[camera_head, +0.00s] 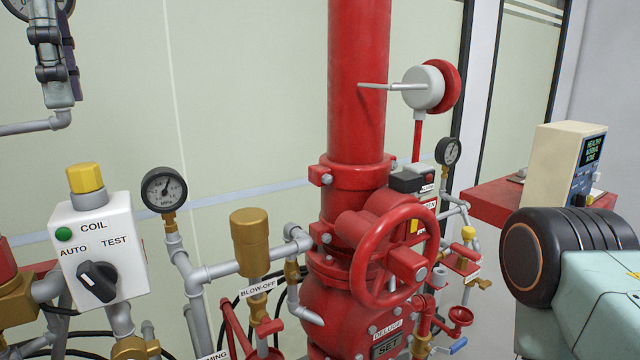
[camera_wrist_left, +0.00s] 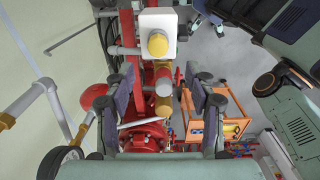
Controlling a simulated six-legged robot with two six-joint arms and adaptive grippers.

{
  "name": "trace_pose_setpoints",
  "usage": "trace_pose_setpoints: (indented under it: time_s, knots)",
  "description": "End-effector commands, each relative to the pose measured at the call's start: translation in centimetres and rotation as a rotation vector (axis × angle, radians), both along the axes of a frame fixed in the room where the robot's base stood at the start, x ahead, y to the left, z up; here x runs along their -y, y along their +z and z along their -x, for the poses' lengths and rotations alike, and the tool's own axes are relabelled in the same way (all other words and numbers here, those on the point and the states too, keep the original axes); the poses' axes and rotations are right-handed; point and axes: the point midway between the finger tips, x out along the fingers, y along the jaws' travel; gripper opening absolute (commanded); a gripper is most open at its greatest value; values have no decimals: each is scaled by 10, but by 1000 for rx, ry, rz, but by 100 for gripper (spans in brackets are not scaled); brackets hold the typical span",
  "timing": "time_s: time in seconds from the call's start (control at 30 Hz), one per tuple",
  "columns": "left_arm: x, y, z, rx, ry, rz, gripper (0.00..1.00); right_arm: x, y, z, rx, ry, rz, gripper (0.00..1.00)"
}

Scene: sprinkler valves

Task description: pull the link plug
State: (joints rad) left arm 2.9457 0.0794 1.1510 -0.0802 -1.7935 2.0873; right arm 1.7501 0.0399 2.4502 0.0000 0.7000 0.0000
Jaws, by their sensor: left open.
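A white COIL box (camera_head: 98,250) stands at the left with a yellow plug (camera_head: 86,178) upright on its top. No readable label names a link plug; this yellow plug is the likeliest one. My left gripper (camera_head: 57,75) is above it and apart from it, at the top left. In the left wrist view, the yellow plug (camera_wrist_left: 158,43) shows on the white box (camera_wrist_left: 148,20), beyond the open, empty jaws of my left gripper (camera_wrist_left: 160,85). My right gripper is out of view; only a part of my right arm shows.
A red riser pipe (camera_head: 358,90) with a red handwheel (camera_head: 395,250) stands in the middle. A pressure gauge (camera_head: 165,189) and a brass BLOW-OFF fitting (camera_head: 250,240) stand right of the COIL box. An orange cart (camera_wrist_left: 200,122) shows in the left wrist view.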

Motion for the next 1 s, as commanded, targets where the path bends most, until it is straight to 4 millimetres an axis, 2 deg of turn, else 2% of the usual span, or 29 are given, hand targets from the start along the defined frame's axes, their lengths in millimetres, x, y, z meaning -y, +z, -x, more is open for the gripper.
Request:
trace_pose_setpoints:
  time_s: [0.23, 0.7, 1.0]
  knots:
    - [-2, -26, 0, -3, 0, 1, 55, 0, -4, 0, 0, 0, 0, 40]
    - [-4, -75, -2, 1, 0, 1, 55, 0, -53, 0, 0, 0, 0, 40]
    - [-3, -88, -2, 1, 0, 1, 55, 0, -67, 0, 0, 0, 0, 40]
